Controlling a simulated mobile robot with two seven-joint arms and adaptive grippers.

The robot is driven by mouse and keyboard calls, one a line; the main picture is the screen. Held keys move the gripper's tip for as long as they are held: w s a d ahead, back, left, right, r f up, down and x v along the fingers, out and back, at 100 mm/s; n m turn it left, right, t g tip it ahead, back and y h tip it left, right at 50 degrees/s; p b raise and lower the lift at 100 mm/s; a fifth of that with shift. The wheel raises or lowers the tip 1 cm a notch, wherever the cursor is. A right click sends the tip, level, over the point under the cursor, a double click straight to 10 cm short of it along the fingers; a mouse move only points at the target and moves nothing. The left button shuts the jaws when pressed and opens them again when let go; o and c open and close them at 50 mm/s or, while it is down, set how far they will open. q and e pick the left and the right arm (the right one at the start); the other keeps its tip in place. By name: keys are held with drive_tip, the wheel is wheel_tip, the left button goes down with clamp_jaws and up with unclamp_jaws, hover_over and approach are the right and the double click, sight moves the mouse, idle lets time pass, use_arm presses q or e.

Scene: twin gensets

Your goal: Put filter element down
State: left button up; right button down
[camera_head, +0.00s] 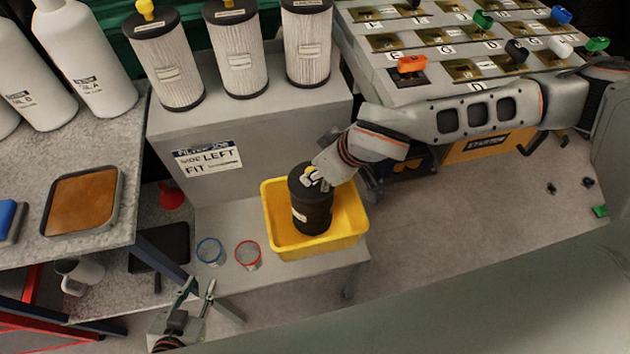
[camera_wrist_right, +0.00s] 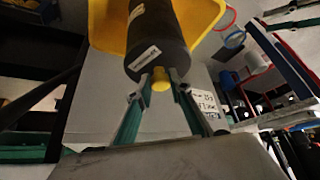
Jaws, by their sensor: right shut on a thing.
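A dark, used-looking filter element (camera_head: 312,207) with a yellow knob stands upright in or just over the yellow tub (camera_head: 350,241). I cannot tell whether its base touches the tub floor. My right gripper (camera_head: 310,176) is above it, shut on its knob. In the right wrist view the fingers (camera_wrist_right: 161,80) close around the yellow knob, with the dark element (camera_wrist_right: 155,40) beyond and the yellow tub (camera_wrist_right: 205,14) behind it. My left gripper (camera_head: 198,291) is open and empty at the lower left, apart from the tub.
A blue ring (camera_head: 210,252) and a red ring (camera_head: 248,255) lie on the low bench left of the tub. Pale pleated filters (camera_head: 238,50) stand on the grey block behind, labelled "LEFT". A tray of brown liquid (camera_head: 83,200) sits on the left table. Floor right of the tub is mostly clear.

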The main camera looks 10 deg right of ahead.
sight(316, 183)
wheel_tip(316, 183, down, 4)
drive_tip(key=shift+f+b, duration=0.1)
drive_tip(key=shift+b, duration=0.25)
use_arm(q)
drive_tip(key=shift+w+f, duration=0.15)
use_arm(e)
drive_tip(key=shift+f, duration=0.15)
drive_tip(key=c, duration=1.8)
unclamp_jaws()
drive_tip(key=shift+c, duration=0.2)
use_arm(q)
drive_tip(key=shift+s+f, duration=0.15)
drive_tip(key=shift+s, duration=0.05)
drive_tip(key=shift+a, duration=0.1)
